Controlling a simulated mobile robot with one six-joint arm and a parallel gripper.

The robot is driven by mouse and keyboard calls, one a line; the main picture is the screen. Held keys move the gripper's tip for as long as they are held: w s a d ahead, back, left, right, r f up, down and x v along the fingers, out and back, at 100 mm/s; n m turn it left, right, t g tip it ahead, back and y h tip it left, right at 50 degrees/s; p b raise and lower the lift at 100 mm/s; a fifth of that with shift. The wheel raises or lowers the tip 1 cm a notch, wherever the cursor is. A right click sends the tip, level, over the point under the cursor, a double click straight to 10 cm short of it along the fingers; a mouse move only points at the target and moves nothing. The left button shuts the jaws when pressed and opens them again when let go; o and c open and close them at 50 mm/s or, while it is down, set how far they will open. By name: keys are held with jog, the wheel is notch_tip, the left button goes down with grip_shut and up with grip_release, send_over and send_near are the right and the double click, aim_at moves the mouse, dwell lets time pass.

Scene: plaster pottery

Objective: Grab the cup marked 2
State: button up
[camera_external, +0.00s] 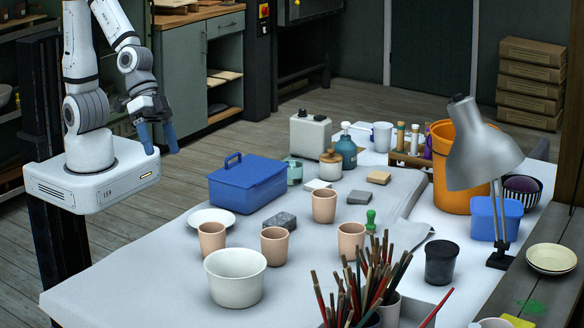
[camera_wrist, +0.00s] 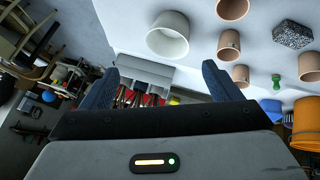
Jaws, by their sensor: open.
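Several pinkish clay cups stand upright on the white table. One is at the back (camera_external: 324,206), one at the left (camera_external: 212,240), one in the middle (camera_external: 274,246) and one at the right (camera_external: 351,241). I cannot read a number on any of them, so I cannot tell which is marked 2. In the wrist view clay cups show at the top right, one of them near the top edge (camera_wrist: 233,8). My gripper (camera_external: 162,150) is open and empty, up at the left beyond the table edge, well apart from the cups. Its blue fingers (camera_wrist: 160,72) are spread in the wrist view.
A white bowl (camera_external: 235,280) stands in front of the cups. A white plate (camera_external: 212,217), a blue box (camera_external: 247,184) and a grey block (camera_external: 279,221) lie around them. A brush pot (camera_external: 389,310), a dark jar (camera_external: 441,262) and a lamp (camera_external: 485,145) stand at the right. The front left tabletop is clear.

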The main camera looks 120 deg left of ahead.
jog(key=w+d+f+n+t+y+b, duration=0.1)
jog(key=w+d+f+n, duration=0.1)
jog(key=w+f, duration=0.35)
jog(key=n+t+y+b, duration=0.2)
jog(key=n+y+b, duration=0.2)
jog(key=y, duration=0.7)
send_near(213, 242)
jog(key=a, duration=0.3)
jog(key=w+a, duration=0.1)
jog(key=shift+a+f, duration=0.15)
jog(key=shift+a, duration=0.15)
jog(key=shift+s+a+f+t+y, duration=0.15)
jog(key=shift+s+a+t+y, duration=0.15)
jog(key=shift+s+a, duration=0.1)
jog(key=shift+p+x, duration=0.3)
jog(key=shift+x, duration=0.65)
jog(key=p+x, duration=0.1)
jog(key=x, duration=0.4)
jog(key=shift+w+f, duration=0.15)
jog(key=shift+w, duration=0.25)
jog(key=shift+c, duration=0.2)
